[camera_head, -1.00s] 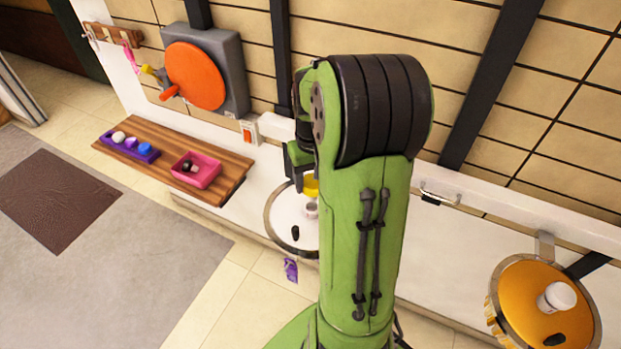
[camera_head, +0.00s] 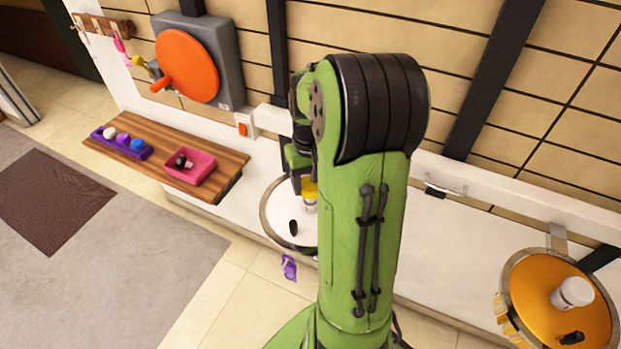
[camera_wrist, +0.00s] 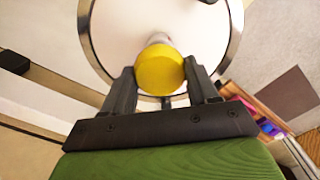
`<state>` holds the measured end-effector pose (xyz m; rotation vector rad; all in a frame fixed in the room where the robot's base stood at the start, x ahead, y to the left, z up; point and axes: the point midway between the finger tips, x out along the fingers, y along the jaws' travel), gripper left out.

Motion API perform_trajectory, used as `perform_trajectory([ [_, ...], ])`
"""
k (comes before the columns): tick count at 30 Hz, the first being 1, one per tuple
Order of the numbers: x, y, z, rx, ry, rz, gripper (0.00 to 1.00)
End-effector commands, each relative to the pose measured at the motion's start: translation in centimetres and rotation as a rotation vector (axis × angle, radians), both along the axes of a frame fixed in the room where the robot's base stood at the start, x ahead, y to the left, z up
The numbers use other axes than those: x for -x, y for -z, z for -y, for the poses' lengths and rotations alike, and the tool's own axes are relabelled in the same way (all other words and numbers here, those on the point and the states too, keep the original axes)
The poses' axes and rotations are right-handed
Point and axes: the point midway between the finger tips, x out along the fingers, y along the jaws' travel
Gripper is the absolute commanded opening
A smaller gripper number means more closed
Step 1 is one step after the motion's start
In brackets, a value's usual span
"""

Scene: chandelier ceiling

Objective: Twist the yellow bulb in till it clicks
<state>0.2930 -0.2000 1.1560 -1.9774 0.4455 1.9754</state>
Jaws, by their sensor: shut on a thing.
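The yellow bulb (camera_wrist: 159,72) is between the two fingers of my gripper (camera_wrist: 160,88) in the wrist view; the fingers are shut on it. Beyond it a whitish socket or bulb base (camera_wrist: 158,39) shows partly, in line with the bulb, over a white round plate with a metal rim (camera_wrist: 118,28). In the head view the bulb (camera_head: 309,188) shows beside my arm, right above the whitish part. The white plate (camera_head: 276,212) is partly hidden by my arm. Whether the bulb is seated in the socket I cannot tell.
A black knob (camera_head: 293,228) sits on the white plate. An orange round lamp (camera_head: 535,305) with a white socket (camera_head: 572,292) is at the right. A wooden shelf (camera_head: 215,153) holds a pink tray (camera_head: 190,180) and a purple tray (camera_head: 108,143). A purple item (camera_head: 289,267) lies below the plate.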

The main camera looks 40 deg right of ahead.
Motion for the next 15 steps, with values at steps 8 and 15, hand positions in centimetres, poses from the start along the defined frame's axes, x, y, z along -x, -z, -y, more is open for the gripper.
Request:
perform_trajectory([
  [8,-0.1,2.1,0.0,0.0,-0.001,0.001,0.29],
  [15,0.0,2.1,0.0,0.0,0.402,0.001,0.29],
])
